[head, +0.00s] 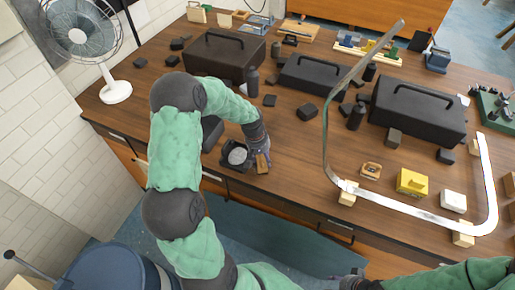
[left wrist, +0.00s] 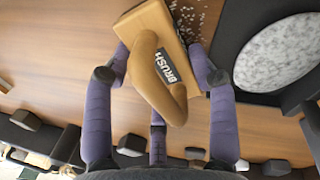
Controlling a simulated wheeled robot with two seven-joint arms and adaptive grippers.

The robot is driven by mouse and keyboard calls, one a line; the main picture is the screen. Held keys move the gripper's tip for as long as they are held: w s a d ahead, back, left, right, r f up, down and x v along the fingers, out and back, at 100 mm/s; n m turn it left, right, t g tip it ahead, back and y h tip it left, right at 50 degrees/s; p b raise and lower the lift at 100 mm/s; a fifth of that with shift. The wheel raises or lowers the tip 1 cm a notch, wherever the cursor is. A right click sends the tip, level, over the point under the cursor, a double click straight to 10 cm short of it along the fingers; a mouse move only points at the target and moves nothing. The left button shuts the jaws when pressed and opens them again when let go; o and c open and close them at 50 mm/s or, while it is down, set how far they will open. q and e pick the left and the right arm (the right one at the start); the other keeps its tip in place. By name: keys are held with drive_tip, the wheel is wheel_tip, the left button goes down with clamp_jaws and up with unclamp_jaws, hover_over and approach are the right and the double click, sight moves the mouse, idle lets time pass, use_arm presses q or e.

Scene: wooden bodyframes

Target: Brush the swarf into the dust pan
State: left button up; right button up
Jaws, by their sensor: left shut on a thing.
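My left gripper (head: 261,150) is shut on the wooden brush (head: 262,163), near the front edge of the bench. Small pale flecks of swarf (left wrist: 197,20) lie on the wood beside the brush head. The dark dust pan (head: 228,163) is just left of the brush, with a round, grey speckled patch in it; the pan (left wrist: 232,30) also shows at the right of the left wrist view. My right gripper (head: 352,282) is only partly visible at the bottom edge.
Black toolboxes (head: 222,55) and several dark blocks stand behind on the bench (head: 285,160). A bent metal strip (head: 410,212) on wooden blocks and a yellow block (head: 412,182) are to the right. A fan (head: 85,40) stands at the far left.

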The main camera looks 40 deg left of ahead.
use_arm(q)
drive_tip(key=r, duration=0.1)
drive_tip(key=r+p, duration=0.1)
drive_tip(key=r, duration=0.1)
drive_tip(key=shift+d, duration=0.35)
drive_tip(key=shift+w+a+r+p, duration=0.1)
drive_tip(key=shift+a+r+p, duration=0.15)
drive_tip(key=shift+r+p, duration=0.65)
drive_tip(key=shift+d+r+p, duration=0.1)
drive_tip(key=shift+r+p, duration=0.6)
drive_tip(key=shift+r, duration=0.8)
drive_tip(key=shift+f, duration=0.1)
